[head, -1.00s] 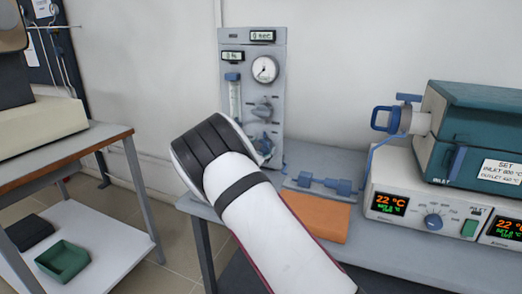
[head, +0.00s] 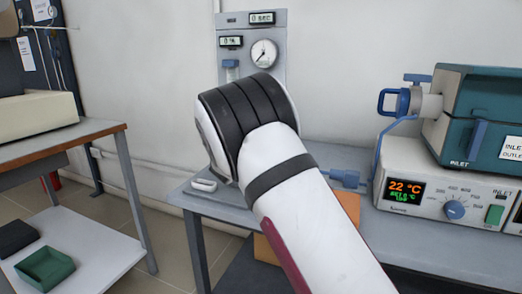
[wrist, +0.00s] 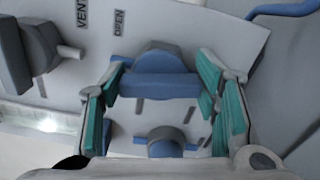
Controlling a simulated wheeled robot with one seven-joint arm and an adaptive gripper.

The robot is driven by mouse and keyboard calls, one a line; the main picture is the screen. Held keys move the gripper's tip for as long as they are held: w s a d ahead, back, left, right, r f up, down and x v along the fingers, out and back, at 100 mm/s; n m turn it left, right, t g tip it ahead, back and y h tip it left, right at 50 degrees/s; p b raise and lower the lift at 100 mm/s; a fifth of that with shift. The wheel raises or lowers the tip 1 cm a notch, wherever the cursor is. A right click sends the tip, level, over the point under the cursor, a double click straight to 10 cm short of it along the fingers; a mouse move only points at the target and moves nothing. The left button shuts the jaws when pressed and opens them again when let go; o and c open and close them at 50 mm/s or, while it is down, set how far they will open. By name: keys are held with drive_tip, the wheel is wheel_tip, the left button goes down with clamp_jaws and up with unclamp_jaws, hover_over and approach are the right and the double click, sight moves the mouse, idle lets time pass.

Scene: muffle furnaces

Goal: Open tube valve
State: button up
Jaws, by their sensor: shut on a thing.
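The grey valve panel (head: 227,20) stands at the back against the wall, with two small displays and a round gauge (head: 264,53). My arm covers its lower part and its knobs in the head view, and my gripper is hidden there. In the wrist view, the blue valve handle (wrist: 160,86) on the panel lies crosswise between the teal-padded fingers of my gripper (wrist: 160,92). The gripper is shut on the handle, one finger at each end. The labels "OPEN" and "VENT" are on the panel beyond and to the left.
A second blue knob (wrist: 165,148) sits on the panel nearer my palm, and a grey-blue knob (wrist: 35,52) to the left. In the head view, a teal tube furnace (head: 485,100) and its controller (head: 440,180) stand at right. A green tray (head: 45,267) is at lower left.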

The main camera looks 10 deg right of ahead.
drive_tip(key=shift+f+m+b, duration=0.2)
drive_tip(key=shift+m+b, duration=0.9)
drive_tip(key=shift+b, duration=1.35)
drive_tip(key=o, duration=1.2)
drive_tip(key=shift+r, duration=0.1)
drive_tip(key=shift+c, duration=0.2)
drive_tip(key=v, duration=1.2)
drive_tip(key=shift+d, duration=0.1)
